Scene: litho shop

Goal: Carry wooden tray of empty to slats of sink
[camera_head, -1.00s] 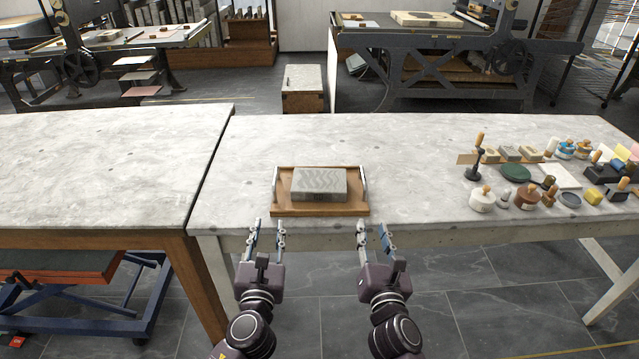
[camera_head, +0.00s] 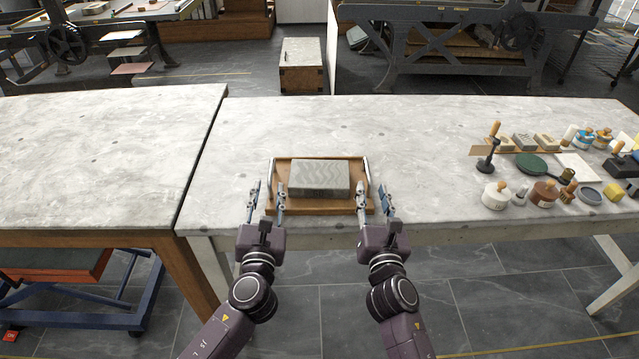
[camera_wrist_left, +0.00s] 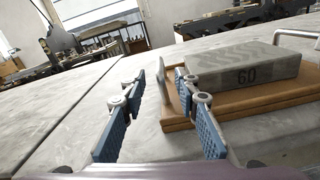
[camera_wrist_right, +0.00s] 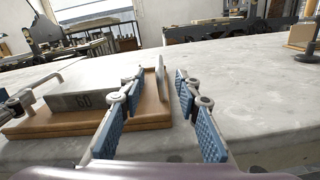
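The wooden tray (camera_head: 320,207) lies on the grey stone-topped table near its front edge, with a metal handle at each short side. It is not empty: a grey stone block (camera_head: 320,177) marked "60" (camera_wrist_left: 247,75) rests in it. My left gripper (camera_head: 267,190) is open at the tray's left side, one finger over the near left corner and one outside. The left handle (camera_wrist_left: 160,83) stands ahead between its fingers. My right gripper (camera_head: 374,192) is open at the right side, and the right handle (camera_wrist_right: 161,76) stands ahead between its fingers. Neither gripper visibly touches a handle. No sink is visible.
Several tools, pots and small blocks stand on the table's right part, including a green round pad (camera_head: 531,163). A second table (camera_head: 100,150) adjoins on the left. The tabletop beside the tray is clear. A wooden box (camera_head: 302,68) stands on the floor behind.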

